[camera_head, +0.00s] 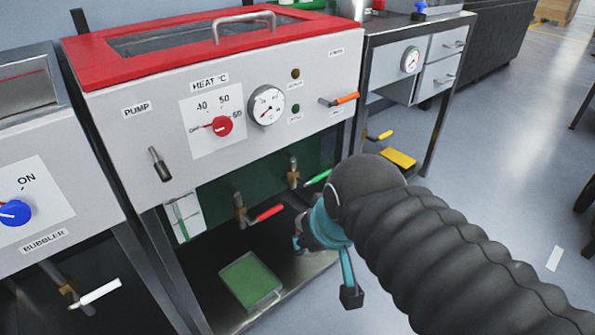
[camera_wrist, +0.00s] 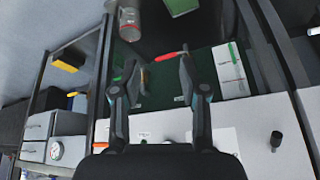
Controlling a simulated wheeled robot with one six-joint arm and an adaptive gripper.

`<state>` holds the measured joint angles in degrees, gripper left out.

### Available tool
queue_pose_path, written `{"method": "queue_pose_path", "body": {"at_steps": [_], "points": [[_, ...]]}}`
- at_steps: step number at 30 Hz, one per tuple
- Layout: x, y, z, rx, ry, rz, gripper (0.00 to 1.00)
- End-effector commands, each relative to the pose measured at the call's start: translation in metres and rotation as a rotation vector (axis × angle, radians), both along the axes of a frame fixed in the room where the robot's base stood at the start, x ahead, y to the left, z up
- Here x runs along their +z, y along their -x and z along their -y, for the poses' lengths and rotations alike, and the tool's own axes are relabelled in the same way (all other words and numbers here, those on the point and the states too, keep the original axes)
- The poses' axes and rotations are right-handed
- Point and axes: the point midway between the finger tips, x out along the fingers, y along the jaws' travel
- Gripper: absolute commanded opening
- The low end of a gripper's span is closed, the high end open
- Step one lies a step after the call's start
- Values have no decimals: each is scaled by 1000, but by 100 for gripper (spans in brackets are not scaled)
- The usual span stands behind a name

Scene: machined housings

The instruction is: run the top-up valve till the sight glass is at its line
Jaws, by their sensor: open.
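A sight glass (camera_head: 183,216), a white plate with an upright green tube, is under the red-lidded bath; it also shows in the wrist view (camera_wrist: 232,68). Its line and level are too small to read. A red-handled valve (camera_head: 265,213) and a green-handled valve (camera_head: 316,179) are beneath the bath front. I cannot tell which is the top-up valve. My gripper (camera_head: 325,265) is open and empty, low at the bath's right. In the wrist view, the red handle (camera_wrist: 168,56) shows between and beyond the fingers, apart from them.
The bath front carries a heat knob (camera_head: 219,127), gauge (camera_head: 267,106), pump lever (camera_head: 159,164) and orange-handled lever (camera_head: 345,99). A green tray (camera_head: 251,278) lies on the lower shelf. A bubbler unit (camera_head: 45,185) stands left. Open floor lies to the right.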

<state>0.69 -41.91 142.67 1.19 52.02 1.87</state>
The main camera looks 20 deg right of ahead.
Motion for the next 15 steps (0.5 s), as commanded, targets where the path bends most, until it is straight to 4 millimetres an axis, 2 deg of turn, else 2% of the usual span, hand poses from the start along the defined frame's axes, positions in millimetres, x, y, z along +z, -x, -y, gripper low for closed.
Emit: {"method": "queue_pose_path", "body": {"at_steps": [5,11,15], "points": [[-14,-19,1,-278,-194,-113,43],[-33,-60,3,-781,-532,-316,43],[-46,-95,13,-1145,-756,-473,43]]}}
